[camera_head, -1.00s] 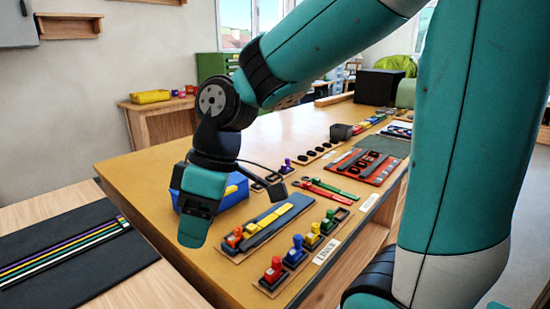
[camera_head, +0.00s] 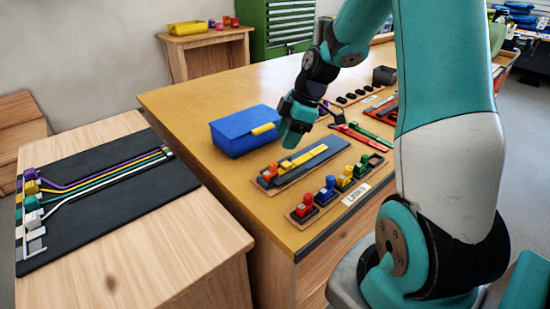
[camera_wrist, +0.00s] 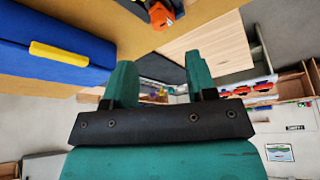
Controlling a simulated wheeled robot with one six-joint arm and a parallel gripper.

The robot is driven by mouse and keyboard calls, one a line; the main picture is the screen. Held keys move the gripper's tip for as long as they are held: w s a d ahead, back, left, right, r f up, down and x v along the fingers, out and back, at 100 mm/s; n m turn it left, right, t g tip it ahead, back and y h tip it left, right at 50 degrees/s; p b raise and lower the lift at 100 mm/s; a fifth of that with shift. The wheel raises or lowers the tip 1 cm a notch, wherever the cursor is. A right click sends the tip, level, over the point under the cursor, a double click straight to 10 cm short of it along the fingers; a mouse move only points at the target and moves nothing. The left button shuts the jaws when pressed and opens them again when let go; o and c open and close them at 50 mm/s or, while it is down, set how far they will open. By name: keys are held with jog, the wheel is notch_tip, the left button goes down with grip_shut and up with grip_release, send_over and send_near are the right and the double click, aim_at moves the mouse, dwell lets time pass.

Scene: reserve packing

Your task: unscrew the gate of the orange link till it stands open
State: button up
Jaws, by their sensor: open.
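An orange piece (camera_head: 269,173), which I take to be the orange link, stands at the near left end of a board with a dark strip and yellow pieces. An orange piece with a dark part (camera_wrist: 160,14) also shows at the top edge of the wrist view, cut off by the frame. Its gate is too small to make out in either view. My gripper (camera_head: 292,143) hangs above the table, beside the blue box and past the orange piece. In the wrist view my gripper (camera_wrist: 161,80) is open, with nothing between its two green fingers.
A blue box with a yellow latch (camera_head: 244,131) stands just left of my gripper. Red (camera_head: 304,206), blue (camera_head: 327,189), yellow and green pieces stand in a row nearer the table edge. A dark mat with coloured straps (camera_head: 100,190) covers the left table. The bench's left corner is clear.

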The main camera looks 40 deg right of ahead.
aim_at(273, 164)
jog(key=x, duration=0.8)
jog(key=shift+a+f+p, duration=0.15)
jog(key=shift+f+p, duration=0.2)
jog(key=shift+p, duration=0.05)
